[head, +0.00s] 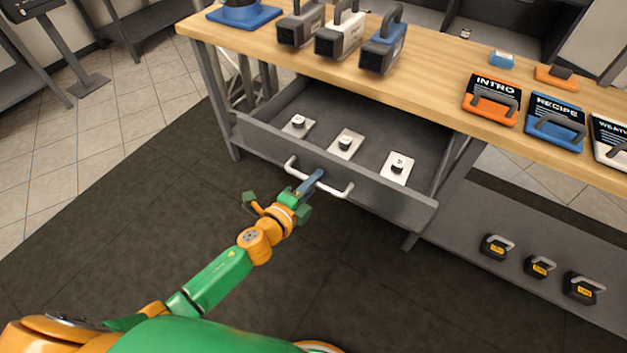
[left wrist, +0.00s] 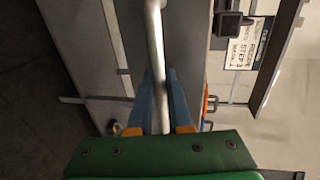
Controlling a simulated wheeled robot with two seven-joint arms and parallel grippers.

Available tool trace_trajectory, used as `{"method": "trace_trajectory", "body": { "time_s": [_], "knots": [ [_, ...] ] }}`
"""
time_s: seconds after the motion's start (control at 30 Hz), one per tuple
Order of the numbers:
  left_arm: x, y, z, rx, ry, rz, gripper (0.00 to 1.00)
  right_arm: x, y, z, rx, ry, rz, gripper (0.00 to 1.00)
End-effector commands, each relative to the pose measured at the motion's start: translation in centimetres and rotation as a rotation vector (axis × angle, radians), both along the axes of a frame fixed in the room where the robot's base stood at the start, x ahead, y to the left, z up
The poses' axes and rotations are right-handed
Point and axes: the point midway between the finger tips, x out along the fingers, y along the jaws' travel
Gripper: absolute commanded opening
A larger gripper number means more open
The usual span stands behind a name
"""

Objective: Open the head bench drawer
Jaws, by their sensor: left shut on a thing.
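The head bench drawer (head: 382,194) is a wide grey drawer under the wooden bench top. It stands pulled out, with its inside showing in the head view. Its pale bar handle (head: 335,192) is on the front panel. My left gripper (head: 312,182) is at the middle of the handle, with its blue fingers shut on it. In the left wrist view the handle bar (left wrist: 155,60) runs between the two blue fingers of the left gripper (left wrist: 160,95). Where the fingertips touch the bar is partly hidden in the head view. My right gripper is not in view.
Several white plates with small knobs, one a middle plate (head: 346,144), lie in the drawer. Cases with handles, such as a blue one (head: 382,50), and labelled blocks stand on the bench top (head: 420,75). Dark weights (head: 540,266) sit on the lower shelf. The floor before the drawer is clear.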

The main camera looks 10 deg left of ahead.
Motion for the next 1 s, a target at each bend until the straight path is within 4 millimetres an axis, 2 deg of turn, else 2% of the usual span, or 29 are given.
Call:
{"method": "trace_trajectory", "body": {
  "time_s": [0.53, 0.57, 0.63, 0.67, 0.93, 1.0],
  "knots": [
    [0.04, 0.0, 0.08, 0.0, -0.002, 0.0, 0.0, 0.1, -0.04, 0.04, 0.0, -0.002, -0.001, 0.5],
    [0.04, 0.0, 0.08, 0.0, -0.002, 0.0, 0.23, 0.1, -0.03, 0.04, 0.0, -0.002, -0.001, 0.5],
    [0.04, 0.0, 0.08, 0.0, -0.002, 0.0, 0.41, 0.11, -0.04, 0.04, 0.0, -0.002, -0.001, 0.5],
    [0.03, 0.0, 0.09, 0.0, -0.002, 0.0, 0.46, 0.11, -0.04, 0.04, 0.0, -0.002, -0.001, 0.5],
    [-0.04, 0.02, 0.08, 0.0, -0.001, 0.0, 0.46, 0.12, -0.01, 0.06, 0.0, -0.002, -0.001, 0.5],
    [-0.66, 0.24, 0.23, 0.0, 0.0, 0.0, 0.46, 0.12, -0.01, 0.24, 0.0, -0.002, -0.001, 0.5]
  ]
}}
